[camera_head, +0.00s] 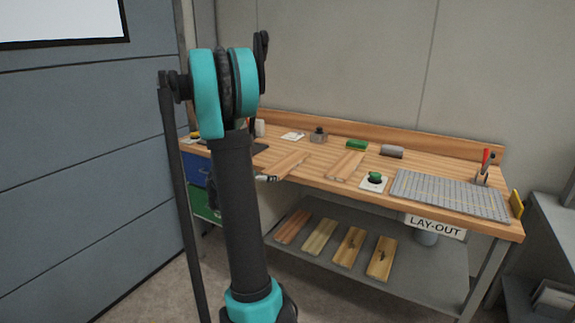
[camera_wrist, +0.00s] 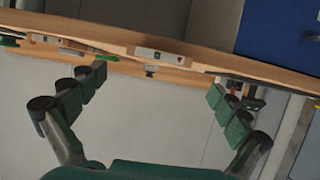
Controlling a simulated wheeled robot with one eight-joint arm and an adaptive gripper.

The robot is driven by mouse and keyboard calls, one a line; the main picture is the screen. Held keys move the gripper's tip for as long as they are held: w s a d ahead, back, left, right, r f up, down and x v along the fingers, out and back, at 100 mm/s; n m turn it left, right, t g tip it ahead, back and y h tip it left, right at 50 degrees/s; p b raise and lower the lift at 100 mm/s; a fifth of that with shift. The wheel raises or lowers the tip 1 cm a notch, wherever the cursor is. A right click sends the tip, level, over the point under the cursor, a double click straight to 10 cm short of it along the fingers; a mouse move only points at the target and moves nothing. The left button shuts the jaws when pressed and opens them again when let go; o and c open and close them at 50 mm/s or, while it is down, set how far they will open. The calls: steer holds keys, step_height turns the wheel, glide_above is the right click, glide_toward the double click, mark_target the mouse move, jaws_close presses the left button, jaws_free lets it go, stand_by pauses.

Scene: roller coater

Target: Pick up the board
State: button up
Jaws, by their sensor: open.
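Which one the task means I cannot tell. My gripper is mostly hidden behind my arm in the head view; a small part of it (camera_head: 266,178) shows at the bench's front edge, near the left board. In the wrist view my gripper (camera_wrist: 158,90) is open, its two green-padded fingers wide apart with nothing between them. A pale flat-ended piece with dark marks (camera_wrist: 165,57) lies beyond the fingers.
Several planks lie on the lower shelf (camera_head: 425,275). Blue drawers (camera_head: 196,170) stand at left.

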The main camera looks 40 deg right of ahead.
mark_target(273, 172)
steer(key=shift+x, duration=3)
steer(key=shift+r, duration=0.2)
steer(key=c, duration=1.3)
steer(key=shift+r, duration=0.1)
steer(key=shift+c, duration=0.2)
